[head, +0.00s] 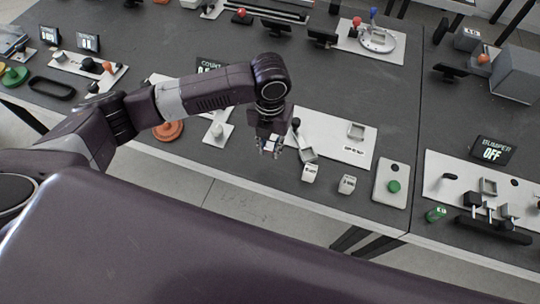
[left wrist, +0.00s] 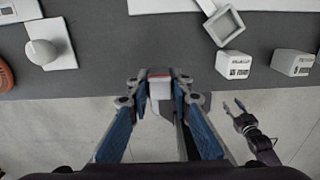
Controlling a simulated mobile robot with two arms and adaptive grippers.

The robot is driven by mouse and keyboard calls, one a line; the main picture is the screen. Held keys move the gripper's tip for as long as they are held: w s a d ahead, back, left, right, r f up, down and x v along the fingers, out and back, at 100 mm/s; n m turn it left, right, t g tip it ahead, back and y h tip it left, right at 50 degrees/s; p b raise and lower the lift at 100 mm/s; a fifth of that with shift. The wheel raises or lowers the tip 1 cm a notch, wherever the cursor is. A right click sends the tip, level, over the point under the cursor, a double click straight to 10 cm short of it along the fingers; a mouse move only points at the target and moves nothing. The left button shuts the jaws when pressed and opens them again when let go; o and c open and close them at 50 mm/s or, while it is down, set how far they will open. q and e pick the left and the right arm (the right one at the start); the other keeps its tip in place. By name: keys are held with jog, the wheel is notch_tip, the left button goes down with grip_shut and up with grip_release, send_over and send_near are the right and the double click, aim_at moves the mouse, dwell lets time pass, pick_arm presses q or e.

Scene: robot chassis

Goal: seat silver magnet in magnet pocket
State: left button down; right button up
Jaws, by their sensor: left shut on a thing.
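My left gripper (head: 270,150) hangs near the front edge of the table, its jaws pointing down. In the left wrist view the gripper (left wrist: 160,92) is shut on a small pale silver block (left wrist: 161,90) with a red edge, likely the silver magnet. A second square frame (head: 308,155) sits tilted at the plate's near left and also shows in the left wrist view (left wrist: 225,25). I cannot tell which is the magnet pocket. My right gripper (left wrist: 237,108) looks open and empty, low beyond the table edge.
Two white labelled blocks (head: 309,173) and (head: 347,184) stand near the front edge. A plate with a green button (head: 393,186) is to their right. A white knob plate (head: 218,134) and an orange disc (head: 168,131) are to the left of my left gripper.

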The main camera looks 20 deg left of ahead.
aim_at(270, 145)
pick_arm(q)
notch_tip(270, 145, up, 14)
jog(key=b, duration=0.1)
jog(key=shift+f, duration=0.25)
